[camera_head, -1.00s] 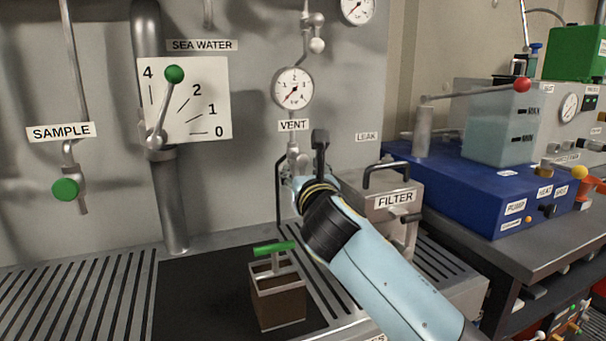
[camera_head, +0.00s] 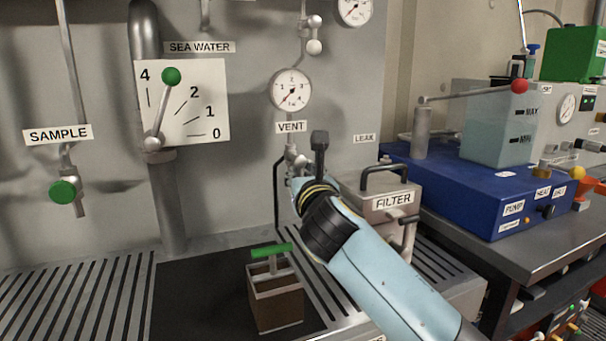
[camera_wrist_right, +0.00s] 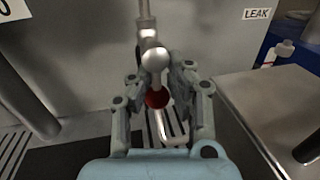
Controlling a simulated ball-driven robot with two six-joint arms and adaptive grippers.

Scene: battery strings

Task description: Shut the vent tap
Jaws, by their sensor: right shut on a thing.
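The vent tap (camera_head: 293,157) is a metal fitting on the grey wall, below the VENT label (camera_head: 291,127) and its round gauge (camera_head: 291,90). In the right wrist view the tap (camera_wrist_right: 153,56) stands in front of me, with a red knob (camera_wrist_right: 157,99) below its metal body. My right gripper (camera_head: 296,184) is at the tap from below; in the wrist view its fingers (camera_wrist_right: 159,96) are shut around the red knob, one on each side. In the head view the gripper and wrist hide the knob. My left gripper is in no view.
The filter box (camera_head: 380,188) with a black handle stands right of my right wrist. A brown box with a green T-handle (camera_head: 271,250) stands below on the dark mat. The sea water lever (camera_head: 162,115) and sample tap (camera_head: 64,191) are to the left.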

